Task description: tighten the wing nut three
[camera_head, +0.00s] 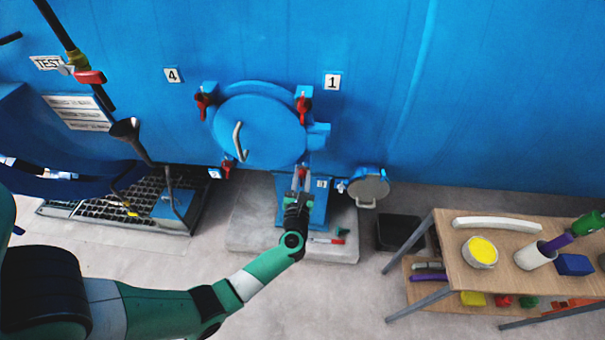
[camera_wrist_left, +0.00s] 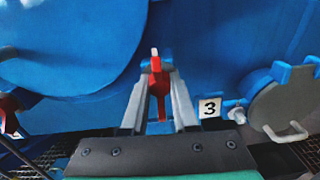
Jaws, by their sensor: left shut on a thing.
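The round blue autoclave door (camera_head: 260,125) is closed against the blue wall, with a pale curved handle. Wing nut three (camera_wrist_left: 156,68) is red and sits at the door's lower right, by the label 3 (camera_wrist_left: 210,107). My left gripper (camera_head: 301,178) reaches up to it from below. In the left wrist view its two fingers (camera_wrist_left: 158,88) are shut on the red wing nut, one on each side. The nut's lower part is partly hidden between the fingers. My right gripper is not in view.
Other red wing nuts sit at upper left (camera_head: 202,104), upper right (camera_head: 303,106) and lower left (camera_head: 227,168). A small round grey hatch (camera_head: 370,186) is right of the nut. A wooden table (camera_head: 500,285) with several items stands at right.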

